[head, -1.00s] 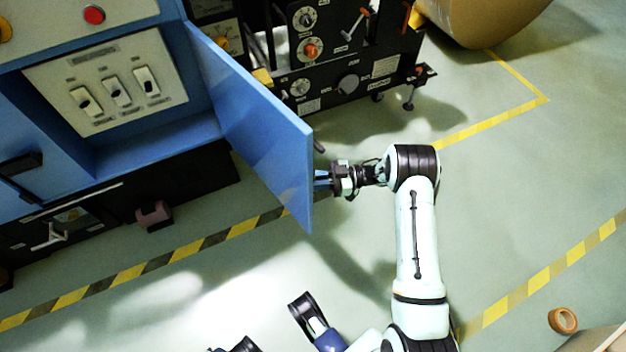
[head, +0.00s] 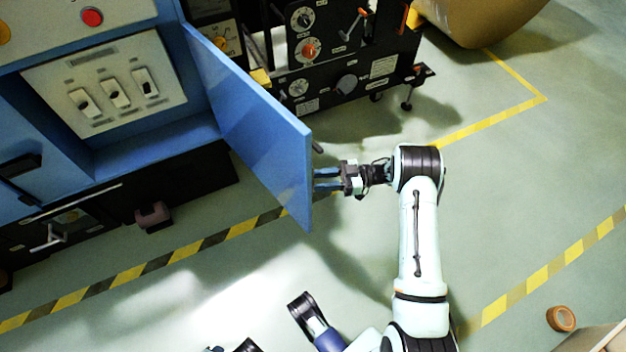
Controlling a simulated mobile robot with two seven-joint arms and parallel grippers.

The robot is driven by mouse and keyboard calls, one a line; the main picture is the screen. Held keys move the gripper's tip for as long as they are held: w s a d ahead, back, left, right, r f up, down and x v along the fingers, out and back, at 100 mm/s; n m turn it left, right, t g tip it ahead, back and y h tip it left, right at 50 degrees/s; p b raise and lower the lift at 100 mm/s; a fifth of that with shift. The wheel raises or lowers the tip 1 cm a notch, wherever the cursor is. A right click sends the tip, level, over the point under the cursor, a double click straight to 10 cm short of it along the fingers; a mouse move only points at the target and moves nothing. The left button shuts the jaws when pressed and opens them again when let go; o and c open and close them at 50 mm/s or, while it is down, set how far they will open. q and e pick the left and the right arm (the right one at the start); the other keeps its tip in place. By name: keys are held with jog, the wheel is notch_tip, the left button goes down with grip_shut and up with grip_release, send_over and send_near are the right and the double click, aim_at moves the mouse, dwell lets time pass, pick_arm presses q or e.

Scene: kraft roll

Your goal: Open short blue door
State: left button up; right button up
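The short blue door (head: 262,125) stands swung wide open from the blue cabinet (head: 160,150), its free edge toward the lower right. The recess behind it shows a pale panel (head: 105,85) with several switches. My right gripper (head: 322,180) is just right of the door's free edge, on its outer face side. Its two blue fingers are apart with nothing visible between them. The door edge partly hides the fingertips, so I cannot tell if they touch the door. A small dark piece, perhaps the handle (head: 318,147), sticks out behind the edge. My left gripper does not show.
A black machine with dials (head: 345,65) stands behind the door. A large brown roll (head: 475,20) is at the top right. A tape ring (head: 561,319) lies at the lower right. The green floor (head: 510,170) right of my arm is clear.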

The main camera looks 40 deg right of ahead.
jog(key=v, duration=1)
